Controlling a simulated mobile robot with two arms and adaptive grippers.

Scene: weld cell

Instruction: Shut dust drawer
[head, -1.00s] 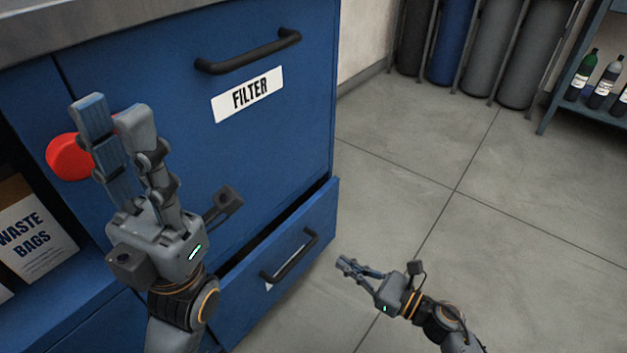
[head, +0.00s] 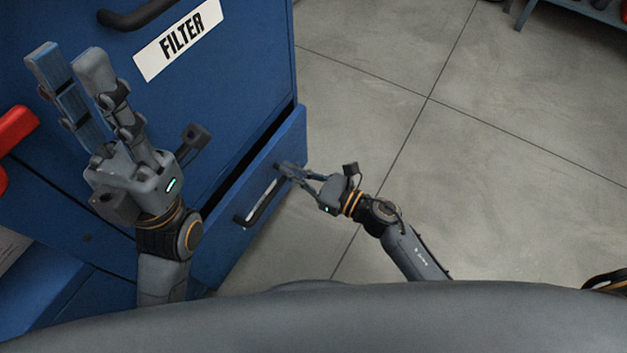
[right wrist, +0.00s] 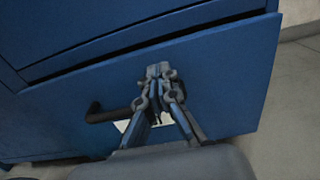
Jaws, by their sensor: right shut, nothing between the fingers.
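The dust drawer (head: 233,240) is the low blue drawer under the FILTER panel (head: 190,100). It stands partly out, with a dark gap along its top edge. Its black handle (head: 262,204) is on the front; in the right wrist view the handle (right wrist: 104,113) shows left of my fingers. My right gripper (head: 281,169) is shut and empty at the drawer front, beside the handle's upper right end; in the right wrist view its fingertips (right wrist: 158,70) are near the drawer's top edge. I cannot tell whether they touch. My left gripper (head: 66,60) is raised before the cabinet, fingers apart, holding nothing.
The upper black handle (head: 140,12) is above the FILTER label (head: 178,40). The tiled floor (head: 450,180) to the right is clear. A shelf (head: 580,15) stands at the top right.

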